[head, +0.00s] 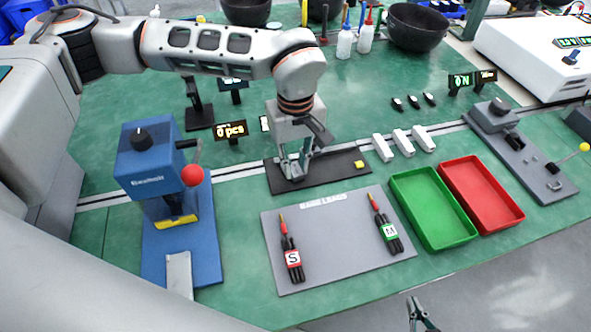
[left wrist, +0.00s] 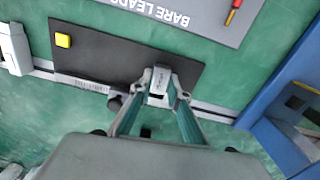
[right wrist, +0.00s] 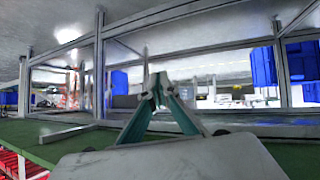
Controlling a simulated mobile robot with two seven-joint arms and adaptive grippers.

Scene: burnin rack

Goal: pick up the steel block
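My left gripper (head: 293,172) points down at the dark mat (head: 345,161) in the middle of the bench. In the left wrist view its fingertips (left wrist: 163,84) are drawn close together around a small pale grey metal piece (left wrist: 159,88), which looks like the steel block. The fingers hide most of it, and I cannot tell whether it is clear of the mat. My right gripper (head: 416,306) is at the bottom edge of the head view, away from the mat. In the right wrist view its fingertips (right wrist: 157,84) are together and empty.
A yellow cube (head: 359,164) lies on the mat's right end. A blue press (head: 152,160) stands left. A grey sheet (head: 335,245) with leads lies in front. Green (head: 434,207) and red (head: 482,193) trays, several white blocks (head: 402,142) and a grey fixture (head: 520,150) are right.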

